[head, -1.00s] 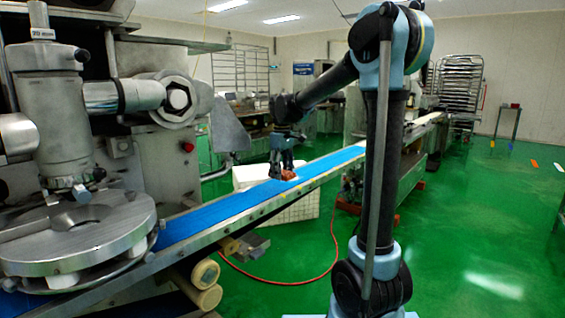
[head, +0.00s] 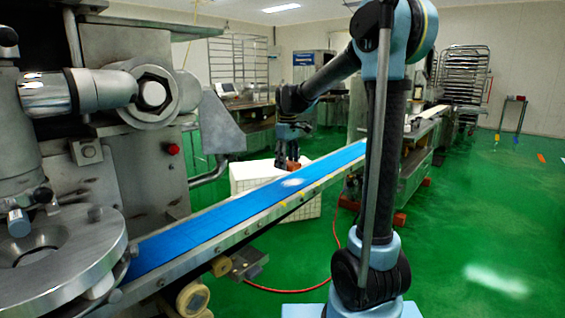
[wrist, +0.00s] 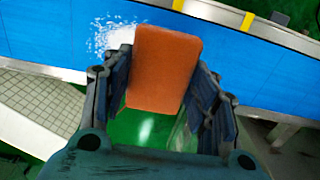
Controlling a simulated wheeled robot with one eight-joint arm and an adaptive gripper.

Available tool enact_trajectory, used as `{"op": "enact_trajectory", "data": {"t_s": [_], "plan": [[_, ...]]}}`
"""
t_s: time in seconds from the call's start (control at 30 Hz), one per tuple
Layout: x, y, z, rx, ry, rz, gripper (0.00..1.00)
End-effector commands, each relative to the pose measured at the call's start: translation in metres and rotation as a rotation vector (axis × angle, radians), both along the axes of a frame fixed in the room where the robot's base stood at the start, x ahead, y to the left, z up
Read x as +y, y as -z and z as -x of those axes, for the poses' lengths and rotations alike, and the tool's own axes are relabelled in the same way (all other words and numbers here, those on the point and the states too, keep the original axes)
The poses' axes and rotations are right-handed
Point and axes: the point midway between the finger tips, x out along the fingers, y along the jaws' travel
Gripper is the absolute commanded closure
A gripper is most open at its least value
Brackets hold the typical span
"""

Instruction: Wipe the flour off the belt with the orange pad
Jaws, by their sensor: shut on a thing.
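My gripper (wrist: 160,95) is shut on the orange pad (wrist: 163,70), with a finger on each side of it. In the wrist view the pad's far part overlaps the blue belt (wrist: 240,58) and its near part extends past the belt's edge. A white patch of flour (wrist: 112,37) lies on the belt, just left of the pad. In the head view my gripper (head: 288,158) is at the far side of the belt (head: 215,218), and the flour (head: 292,183) shows as a pale patch nearer the camera. I cannot tell whether the pad touches the belt.
Metal rails edge the belt, with yellow marks (wrist: 247,22) on one rail. A white crate (head: 250,176) stands behind and below the belt. The encrusting machine (head: 60,260) is at the left. A red hose (head: 290,289) lies on the green floor.

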Motion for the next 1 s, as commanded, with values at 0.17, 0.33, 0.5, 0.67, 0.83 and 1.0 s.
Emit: {"op": "enact_trajectory", "data": {"t_s": [0.17, 0.33, 0.5, 0.67, 0.83, 1.0], "plan": [[0.014, 0.0, 0.003, 0.0, -0.019, 0.0, 0.66], [0.019, 0.0, 0.005, 0.0, -0.026, 0.0, 0.66], [0.021, 0.005, 0.005, 0.0, -0.029, 0.0, 0.66], [0.022, 0.017, 0.005, 0.0, -0.03, 0.0, 0.66], [0.022, 0.032, 0.005, 0.0, -0.03, 0.0, 0.66], [0.022, 0.048, 0.006, 0.0, -0.029, 0.0, 0.66]]}}
